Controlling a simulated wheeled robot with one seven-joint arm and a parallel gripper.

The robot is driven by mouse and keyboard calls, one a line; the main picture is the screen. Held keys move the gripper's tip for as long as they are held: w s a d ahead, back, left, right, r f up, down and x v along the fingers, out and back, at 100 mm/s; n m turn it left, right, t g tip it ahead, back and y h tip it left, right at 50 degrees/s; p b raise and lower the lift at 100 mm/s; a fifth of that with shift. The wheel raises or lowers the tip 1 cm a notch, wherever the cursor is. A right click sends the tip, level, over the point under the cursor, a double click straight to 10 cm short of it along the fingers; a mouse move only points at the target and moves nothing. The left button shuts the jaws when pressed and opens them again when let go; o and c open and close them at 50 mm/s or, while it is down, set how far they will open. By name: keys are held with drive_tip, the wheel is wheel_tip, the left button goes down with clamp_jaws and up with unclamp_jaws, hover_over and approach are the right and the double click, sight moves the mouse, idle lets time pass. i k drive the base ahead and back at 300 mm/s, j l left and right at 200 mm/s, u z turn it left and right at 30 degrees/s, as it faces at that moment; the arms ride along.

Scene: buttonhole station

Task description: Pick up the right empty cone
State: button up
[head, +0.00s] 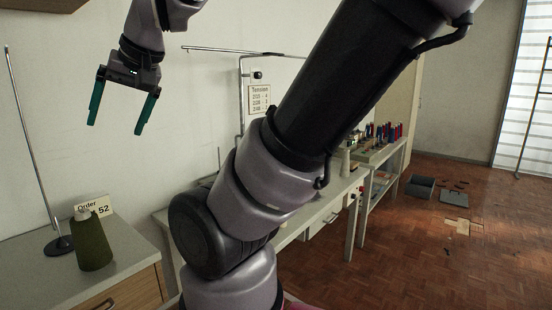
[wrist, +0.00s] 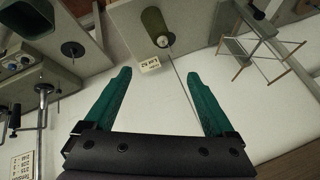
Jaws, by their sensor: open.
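My gripper (head: 116,128) is open and empty, high in front of the wall at the upper left of the head view. Its two teal fingers also show spread apart in the wrist view (wrist: 158,76). An olive-green cone (head: 93,243) stands upright on the left cabinet, below and to the left of my gripper; it looks wound with thread. It also shows at the top of the wrist view (wrist: 153,22), beyond the fingertips and apart from them. I cannot make out a clearly empty cone in either view. My arm hides part of the long bench.
The cone's cabinet (head: 132,246) also bears an order card (head: 97,206) and a thin rod stand (head: 60,243). A long bench (head: 318,211) runs behind my arm. A shelf unit (head: 380,152) with small coloured items stands farther right. A grey box (head: 420,187) lies on the floor.

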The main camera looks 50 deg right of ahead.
sight(344, 172)
drive_tip(key=z, duration=2.3)
